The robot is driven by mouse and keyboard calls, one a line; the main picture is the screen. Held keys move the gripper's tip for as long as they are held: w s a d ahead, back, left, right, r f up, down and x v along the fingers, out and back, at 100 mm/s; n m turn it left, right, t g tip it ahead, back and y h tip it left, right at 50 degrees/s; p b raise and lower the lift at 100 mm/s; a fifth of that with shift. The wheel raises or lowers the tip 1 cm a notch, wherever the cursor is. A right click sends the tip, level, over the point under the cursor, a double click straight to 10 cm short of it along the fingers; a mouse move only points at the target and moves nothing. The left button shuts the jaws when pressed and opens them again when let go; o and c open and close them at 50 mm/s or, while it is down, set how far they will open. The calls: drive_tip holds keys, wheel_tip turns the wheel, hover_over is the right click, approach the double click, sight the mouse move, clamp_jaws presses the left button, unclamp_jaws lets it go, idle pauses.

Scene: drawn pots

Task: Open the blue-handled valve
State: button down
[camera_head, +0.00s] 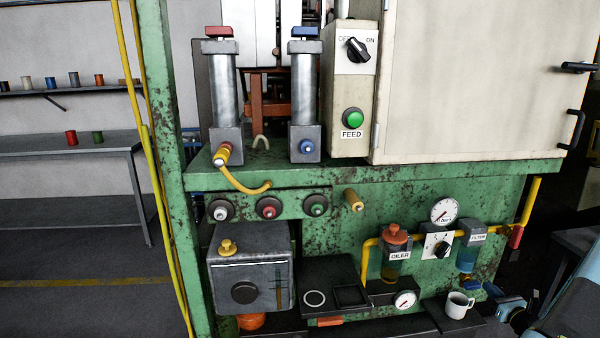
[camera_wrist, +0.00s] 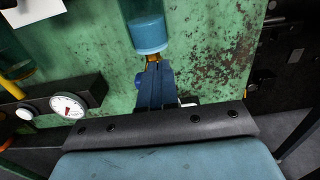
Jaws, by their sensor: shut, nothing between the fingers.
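A filter (camera_head: 469,250) with a blue bowl hangs at the lower right of the green machine. Under it a small blue handle (camera_head: 472,285) shows. In the wrist view the filter bowl (camera_wrist: 149,33) is at the top, with a brass fitting (camera_wrist: 153,58) below it. A blue knob-like part, likely the valve handle (camera_wrist: 139,80), shows just left of my fingers, partly hidden by them. My gripper (camera_head: 492,288) is shut and empty, to the right of and slightly below the handle. Its fingertips (camera_wrist: 154,68) appear beside the handle; contact cannot be told.
A white cup (camera_head: 459,304) stands on a small dark shelf left of my gripper. A gauge (camera_head: 405,300) and the oiler (camera_head: 396,255) are further left. A red-handled part (camera_head: 516,237) hangs above. Another blue handle (camera_head: 305,31) tops the right cylinder.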

sight(472, 285)
drive_tip(key=s, duration=0.3)
idle(0.4)
drive_tip(key=w+a, duration=0.3)
drive_tip(key=w, duration=0.2)
drive_tip(key=shift+w+a+r, duration=0.2)
drive_tip(key=shift+w+a, duration=0.15)
drive_tip(key=shift+a, duration=0.05)
idle(0.3)
drive_tip(key=shift+d+f, duration=0.3)
drive_tip(key=shift+f, duration=0.25)
idle(1.1)
drive_tip(key=shift+d+r, duration=0.15)
drive_tip(key=shift+d, duration=0.5)
idle(0.5)
drive_tip(key=shift+w+d, duration=0.1)
drive_tip(key=shift+d, duration=0.55)
